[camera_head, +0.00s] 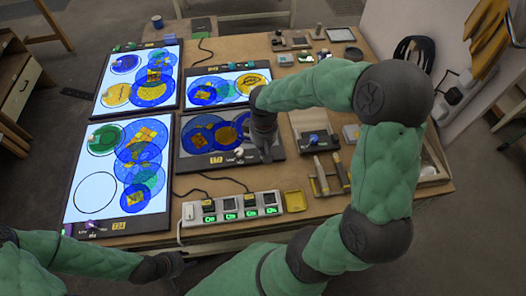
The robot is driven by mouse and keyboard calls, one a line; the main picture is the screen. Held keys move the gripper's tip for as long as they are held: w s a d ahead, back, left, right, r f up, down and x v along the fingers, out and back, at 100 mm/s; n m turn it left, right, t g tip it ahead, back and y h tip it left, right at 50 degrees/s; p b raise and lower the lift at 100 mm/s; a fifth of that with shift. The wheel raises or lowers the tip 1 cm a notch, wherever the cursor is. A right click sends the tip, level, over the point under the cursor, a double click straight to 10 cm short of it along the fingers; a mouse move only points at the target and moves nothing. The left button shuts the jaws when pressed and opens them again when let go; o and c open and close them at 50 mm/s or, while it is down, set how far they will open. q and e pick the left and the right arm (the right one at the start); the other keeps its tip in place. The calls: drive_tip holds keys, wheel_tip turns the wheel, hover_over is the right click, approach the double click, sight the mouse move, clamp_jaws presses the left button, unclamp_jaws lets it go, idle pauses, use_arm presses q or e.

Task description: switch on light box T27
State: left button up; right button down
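A dark, unlit light box (191,160) lies in the middle of the table with blue and amber glass discs on it. Its yellow label (216,160) is too small to read for certain. A pale knob (239,152) sits on its front edge. My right gripper (266,150) points down over the right part of this box, just right of the knob; whether it touches the box is unclear. Its fingers are too small and dark to judge. My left gripper (172,264) is low at the table's front edge, apart from the boxes, its fingers unclear.
Three lit light boxes stand around it: back left (105,110), front left (83,207) and back middle (190,77). A power strip (240,217) with green-lit switches lies in front, with cables.

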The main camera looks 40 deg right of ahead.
drive_tip(key=shift+f+b, duration=0.45)
drive_tip(key=shift+f, duration=0.25)
idle(0.3)
drive_tip(key=shift+r, duration=0.15)
drive_tip(key=shift+r+p, duration=2.85)
drive_tip(key=shift+r, duration=0.6)
drive_tip(key=shift+f, duration=0.1)
